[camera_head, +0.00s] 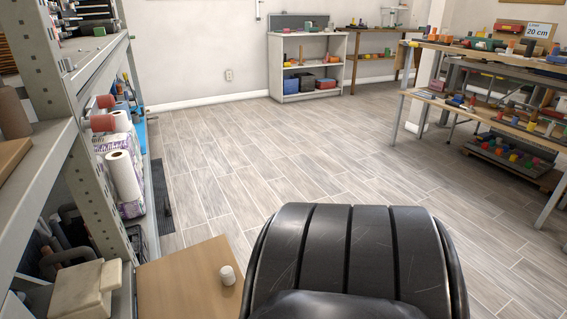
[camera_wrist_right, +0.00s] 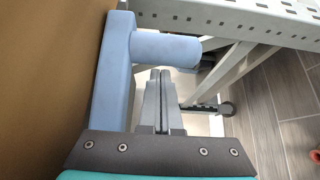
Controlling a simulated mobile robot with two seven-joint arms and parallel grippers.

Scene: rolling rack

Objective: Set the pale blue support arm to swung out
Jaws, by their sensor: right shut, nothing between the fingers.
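The pale blue support arm (camera_wrist_right: 113,75) shows in the right wrist view as an upright bar at the left, with a thick round cylinder (camera_wrist_right: 165,49) sticking out to the right from its upper part. My right gripper (camera_wrist_right: 160,74) is shut and empty. Its fingertips are just below the cylinder in the picture and to the right of the bar. I cannot tell whether they touch the cylinder. I cannot make out the support arm in the head view, and neither gripper shows there. My left gripper is not in view.
A brown panel (camera_wrist_right: 45,70) lies along the left of the wrist view. A grey perforated beam (camera_wrist_right: 225,16) crosses its top. In the head view, a metal rack (camera_head: 85,165) stands at the left, and a wooden board (camera_head: 180,275) lies below. The floor (camera_head: 270,150) ahead is clear.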

